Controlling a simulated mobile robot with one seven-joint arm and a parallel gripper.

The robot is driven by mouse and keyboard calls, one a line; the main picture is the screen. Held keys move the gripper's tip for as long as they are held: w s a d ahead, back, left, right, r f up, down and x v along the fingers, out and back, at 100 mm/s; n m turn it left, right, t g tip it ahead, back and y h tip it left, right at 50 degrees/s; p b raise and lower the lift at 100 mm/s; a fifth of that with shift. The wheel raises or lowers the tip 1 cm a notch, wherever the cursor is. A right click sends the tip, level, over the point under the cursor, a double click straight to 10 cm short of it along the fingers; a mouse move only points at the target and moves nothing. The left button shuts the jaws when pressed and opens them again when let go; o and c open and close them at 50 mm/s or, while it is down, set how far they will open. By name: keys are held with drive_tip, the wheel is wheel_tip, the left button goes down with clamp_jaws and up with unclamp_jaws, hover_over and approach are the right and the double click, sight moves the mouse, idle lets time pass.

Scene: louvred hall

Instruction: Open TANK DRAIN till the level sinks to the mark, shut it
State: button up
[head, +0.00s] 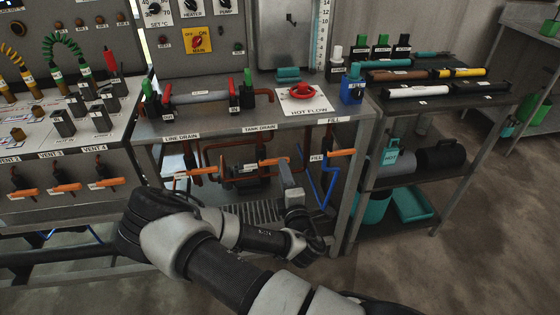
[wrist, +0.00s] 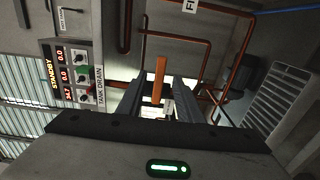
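The TANK DRAIN label (head: 260,128) is on the bench's front edge. Below it, the orange tank drain handle (head: 270,162) sticks out sideways on copper piping. My gripper (head: 287,172) is just below and at the right end of this handle. In the wrist view the orange handle (wrist: 159,78) shows between the fingers of my gripper (wrist: 162,88), with gaps on both sides, so the gripper is open. A scaled level strip (head: 322,35) stands on the back panel; its level and mark are too small to read.
The orange FILL handle (head: 341,153) is close to the right, the LINE DRAIN handle (head: 181,177) to the left. A floor grate (head: 250,212) lies below. A red HOT FLOW handwheel (head: 302,91) is on the bench top. A STANDBY display (wrist: 66,75) shows in the wrist view.

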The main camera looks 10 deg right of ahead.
sight(274, 161)
drive_tip(key=shift+w, duration=2.75)
clamp_jaws()
